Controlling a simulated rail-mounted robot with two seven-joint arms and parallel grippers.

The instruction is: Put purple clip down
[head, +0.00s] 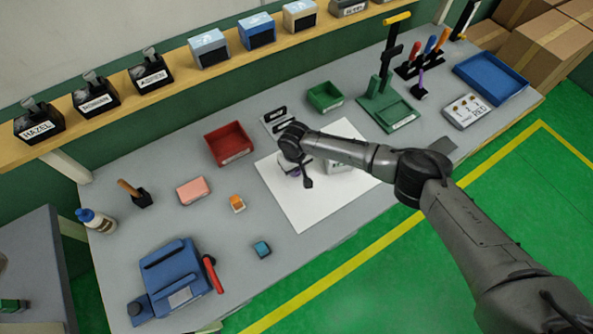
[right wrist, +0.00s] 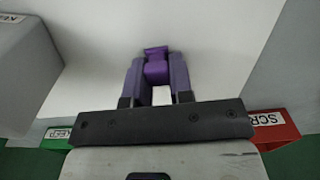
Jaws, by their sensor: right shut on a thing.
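The purple clip (right wrist: 156,70) is between the two fingers of my right gripper (right wrist: 157,82) in the right wrist view. The gripper is shut on it, over a white surface. In the head view my right gripper (head: 298,178) is above the left part of the white sheet (head: 312,208). Only a small bit of purple shows there, mostly hidden by the wrist. I cannot tell whether the clip touches the sheet. My left gripper is not in view.
A red bin (head: 230,144) and a green bin (head: 324,96) stand behind the sheet. A pale block (head: 340,166) is partly hidden by my right arm. The sheet's front part is clear.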

